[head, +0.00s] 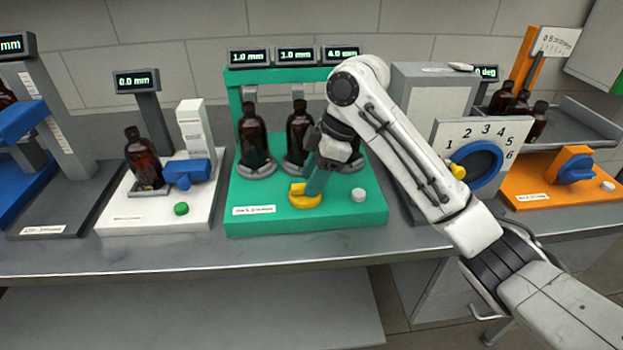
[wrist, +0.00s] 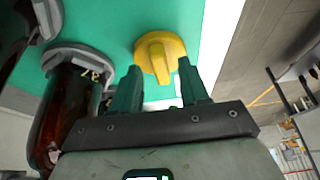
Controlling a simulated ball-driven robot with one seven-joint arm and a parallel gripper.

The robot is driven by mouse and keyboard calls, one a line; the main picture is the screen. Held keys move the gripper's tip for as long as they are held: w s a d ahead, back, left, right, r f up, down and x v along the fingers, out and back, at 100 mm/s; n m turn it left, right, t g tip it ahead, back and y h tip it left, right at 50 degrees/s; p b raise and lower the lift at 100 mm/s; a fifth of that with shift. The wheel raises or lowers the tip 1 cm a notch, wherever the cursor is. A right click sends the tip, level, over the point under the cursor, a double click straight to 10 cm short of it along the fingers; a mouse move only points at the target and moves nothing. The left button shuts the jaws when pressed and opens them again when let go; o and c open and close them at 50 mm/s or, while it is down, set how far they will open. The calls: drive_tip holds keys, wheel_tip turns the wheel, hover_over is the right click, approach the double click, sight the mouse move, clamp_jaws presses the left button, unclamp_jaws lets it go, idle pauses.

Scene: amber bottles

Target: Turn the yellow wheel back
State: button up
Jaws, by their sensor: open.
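The yellow wheel (head: 306,195) lies on the front of the green station (head: 350,222), left of a white button. In the wrist view the yellow wheel (wrist: 161,57) shows a raised ridge across its middle and sits just past my fingertips. My gripper (head: 312,190) reaches down to it from above and partly covers it in the head view. In the wrist view my gripper (wrist: 160,78) is open, with its two green fingers apart on either side of the wheel's near edge. I cannot tell whether they touch it.
Amber bottles (head: 253,138) stand in grey holders behind the wheel, one (wrist: 72,110) close to my gripper's left in the wrist view. Displays above read 1.0, 1.0 and 4.0 mm. A white button (head: 358,194) is right of the wheel. A white station (head: 115,208) stands left.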

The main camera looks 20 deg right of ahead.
drive_tip(key=shift+a+f, duration=0.2)
drive_tip(key=shift+f, duration=0.3)
clamp_jaws()
